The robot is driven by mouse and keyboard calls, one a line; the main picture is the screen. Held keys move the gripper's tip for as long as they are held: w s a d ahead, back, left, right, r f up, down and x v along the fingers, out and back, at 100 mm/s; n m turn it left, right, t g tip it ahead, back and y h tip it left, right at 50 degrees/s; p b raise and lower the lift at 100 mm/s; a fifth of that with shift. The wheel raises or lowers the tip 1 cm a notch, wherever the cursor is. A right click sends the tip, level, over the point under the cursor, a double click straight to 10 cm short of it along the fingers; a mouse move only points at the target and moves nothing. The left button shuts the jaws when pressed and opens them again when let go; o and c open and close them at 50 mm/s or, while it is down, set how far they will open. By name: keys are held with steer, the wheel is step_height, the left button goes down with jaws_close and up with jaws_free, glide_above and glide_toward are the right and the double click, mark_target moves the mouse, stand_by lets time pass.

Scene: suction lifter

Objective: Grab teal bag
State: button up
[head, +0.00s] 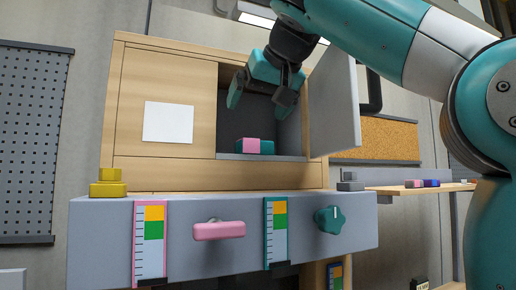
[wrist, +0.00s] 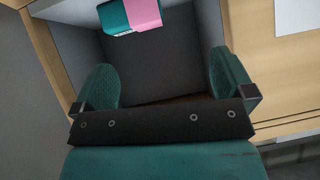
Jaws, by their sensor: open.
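A small teal thing with a pink section, which I take for the teal bag (head: 267,147), sits on the floor of the open cabinet compartment. In the wrist view the bag (wrist: 115,18) shows at the top edge, partly cut off, beyond my fingertips. My gripper (head: 264,97) is open and empty at the compartment's mouth, above the bag and apart from it. In the wrist view both teal fingers of my gripper (wrist: 164,75) stand wide apart with only the dark compartment interior between them.
The grey cabinet door (head: 335,107) stands open at the right of the compartment, close to my arm. Below is a grey front panel (head: 100,232) with a pink handle (head: 219,231) and a teal knob (head: 329,219). Yellow blocks (head: 108,188) stand at its left end.

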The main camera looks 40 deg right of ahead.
mark_target(255, 149)
steer(key=shift+h, duration=0.6)
steer(key=w+d+f+b, duration=0.2)
steer(key=w+f+b, duration=0.1)
steer(key=w+d+f+b, duration=0.1)
steer(key=f+b, duration=0.1)
steer(key=shift+w+d+f, duration=0.15)
steer(key=shift+w+d, duration=0.2)
steer(key=shift+d, duration=0.05)
steer(key=shift+w+d+f+b, duration=0.1)
steer(key=shift+w+f+b, duration=0.05)
steer(key=shift+w+b, duration=0.25)
steer(key=c, duration=0.7)
steer(key=shift+c, duration=0.2)
steer(key=shift+r, duration=0.25)
